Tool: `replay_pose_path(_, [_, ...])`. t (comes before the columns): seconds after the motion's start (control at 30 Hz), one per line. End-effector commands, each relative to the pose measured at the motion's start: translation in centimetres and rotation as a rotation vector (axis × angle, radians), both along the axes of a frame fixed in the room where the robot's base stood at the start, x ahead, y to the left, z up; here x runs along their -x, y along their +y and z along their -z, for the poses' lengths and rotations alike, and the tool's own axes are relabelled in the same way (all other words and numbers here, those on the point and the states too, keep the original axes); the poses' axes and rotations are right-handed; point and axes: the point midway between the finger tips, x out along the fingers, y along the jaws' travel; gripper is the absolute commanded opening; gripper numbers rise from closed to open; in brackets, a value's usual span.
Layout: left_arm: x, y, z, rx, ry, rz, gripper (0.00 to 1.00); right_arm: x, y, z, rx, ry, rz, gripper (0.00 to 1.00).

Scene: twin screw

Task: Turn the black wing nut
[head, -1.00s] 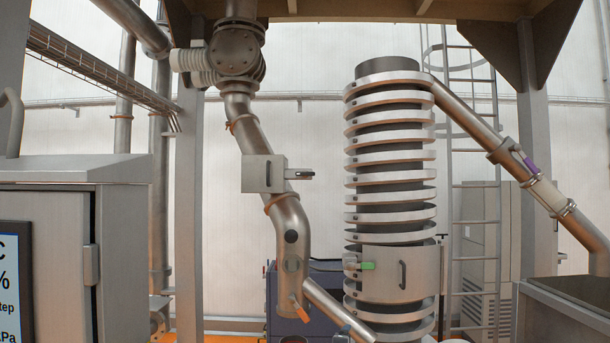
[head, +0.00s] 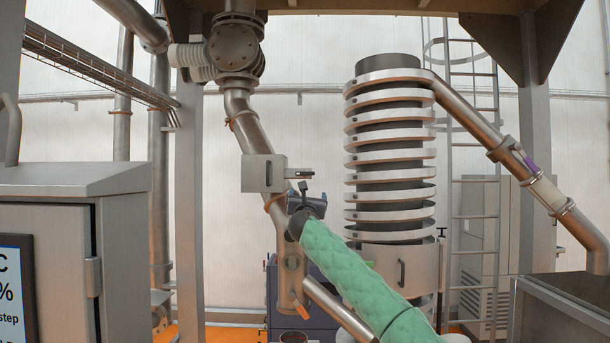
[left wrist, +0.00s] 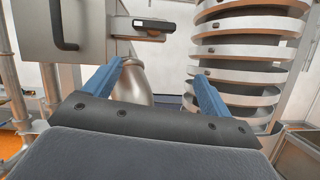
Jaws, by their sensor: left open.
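The black wing nut (head: 300,173) shows as a small dark piece on the right side of a grey metal box on the bent steel pipe. In the left wrist view a black piece (left wrist: 153,25) sticks out on a light bracket right of the box, near the top. My left gripper (head: 302,191) is just below it in the head view, partly hiding the pipe. In the left wrist view its two blue fingers (left wrist: 161,73) are spread with nothing between them, and the black piece lies beyond and above them. My right gripper is not in view.
The grey box (head: 262,173) has a dark handle. A tall column with stacked rings (head: 390,160) stands to the right, close to my arm. A grey cabinet (head: 60,180) stands at the left. A slanted pipe (head: 480,130) runs down at the right.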

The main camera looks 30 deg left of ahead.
Motion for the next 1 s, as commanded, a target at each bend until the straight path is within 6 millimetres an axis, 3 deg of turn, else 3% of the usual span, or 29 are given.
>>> replay_pose_path(0.1, [0.8, 0.2, -2.4, 0.063, -0.059, 0.016, 0.84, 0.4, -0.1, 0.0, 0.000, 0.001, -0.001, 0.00])
replay_pose_path(0.33, [1.0, 0.6, -3.8, 0.102, -0.093, 0.026, 0.84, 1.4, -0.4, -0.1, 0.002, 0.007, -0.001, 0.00])
replay_pose_path(0.57, [-0.8, 1.7, -4.9, 0.100, -0.091, 0.025, 0.84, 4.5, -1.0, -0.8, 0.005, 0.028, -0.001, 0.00])
replay_pose_path(0.8, [-3.4, 3.4, -6.1, 0.100, -0.091, 0.025, 0.84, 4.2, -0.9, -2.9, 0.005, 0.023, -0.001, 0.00])
replay_pose_path(1.0, [-4.6, 4.0, -6.4, 0.100, -0.091, 0.025, 0.84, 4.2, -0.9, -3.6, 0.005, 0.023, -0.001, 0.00])
